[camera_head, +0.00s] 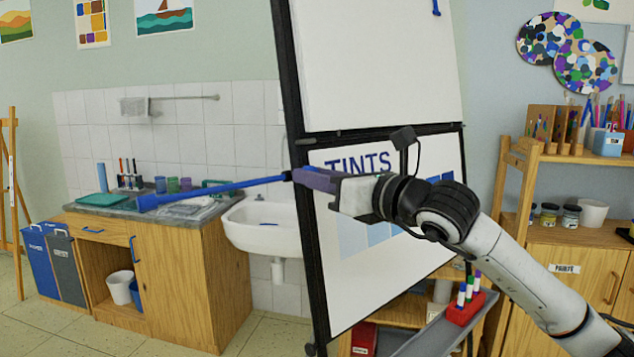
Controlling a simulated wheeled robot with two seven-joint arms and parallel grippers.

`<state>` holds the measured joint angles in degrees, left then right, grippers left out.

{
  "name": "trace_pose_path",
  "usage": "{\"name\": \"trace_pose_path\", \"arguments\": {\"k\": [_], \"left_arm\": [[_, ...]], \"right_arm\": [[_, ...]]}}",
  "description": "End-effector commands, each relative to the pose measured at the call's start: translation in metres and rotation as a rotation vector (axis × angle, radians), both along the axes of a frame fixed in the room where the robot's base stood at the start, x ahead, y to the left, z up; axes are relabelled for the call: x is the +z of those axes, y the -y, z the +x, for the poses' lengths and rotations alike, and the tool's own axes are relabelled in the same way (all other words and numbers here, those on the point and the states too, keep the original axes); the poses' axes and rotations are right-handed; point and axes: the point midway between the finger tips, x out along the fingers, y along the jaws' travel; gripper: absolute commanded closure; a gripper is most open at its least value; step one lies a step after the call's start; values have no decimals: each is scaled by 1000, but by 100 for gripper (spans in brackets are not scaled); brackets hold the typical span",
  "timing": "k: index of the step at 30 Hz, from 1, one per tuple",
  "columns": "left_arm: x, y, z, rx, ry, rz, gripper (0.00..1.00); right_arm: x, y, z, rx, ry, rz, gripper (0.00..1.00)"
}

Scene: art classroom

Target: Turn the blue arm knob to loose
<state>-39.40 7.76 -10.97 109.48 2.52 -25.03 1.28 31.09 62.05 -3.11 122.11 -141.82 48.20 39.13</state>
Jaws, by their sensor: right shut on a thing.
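A long blue arm (215,188) sticks out to the left from the black frame of the flip board (290,90), with a wider blue end over the counter and sink. My right gripper (305,179) comes in from the right across the board. Its fingertips are shut at the frame's left upright, where the blue arm begins. The blue arm knob itself is hidden by the fingers, so its turn position cannot be read. Another small blue piece (436,8) shows at the board's top edge. My left gripper is out of view.
A white sink (262,236) and a wooden counter (175,265) stand behind the blue arm. A grey ledge (425,335) with a red marker holder (466,308) lies below my right arm. A wooden shelf (570,158) stands at the right.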

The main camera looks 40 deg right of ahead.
Motion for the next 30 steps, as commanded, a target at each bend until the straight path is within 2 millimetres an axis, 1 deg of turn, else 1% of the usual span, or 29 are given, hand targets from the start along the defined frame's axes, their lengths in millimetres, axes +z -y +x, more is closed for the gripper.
{"name": "trace_pose_path", "arguments": {"k": [1,3,6,9,17,23,30], "left_arm": [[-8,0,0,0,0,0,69],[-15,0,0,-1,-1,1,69],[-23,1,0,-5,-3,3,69],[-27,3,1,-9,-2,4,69],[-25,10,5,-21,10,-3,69],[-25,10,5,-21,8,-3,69],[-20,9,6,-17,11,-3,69]], "right_arm": [[-3,0,0,7,6,-23,96],[-3,0,0,15,12,-69,96],[-3,1,0,28,20,-149,96],[-2,1,0,46,28,-236,96],[1,1,0,94,50,-477,96],[2,2,0,130,66,-663,96],[4,2,0,174,87,-885,96]]}}
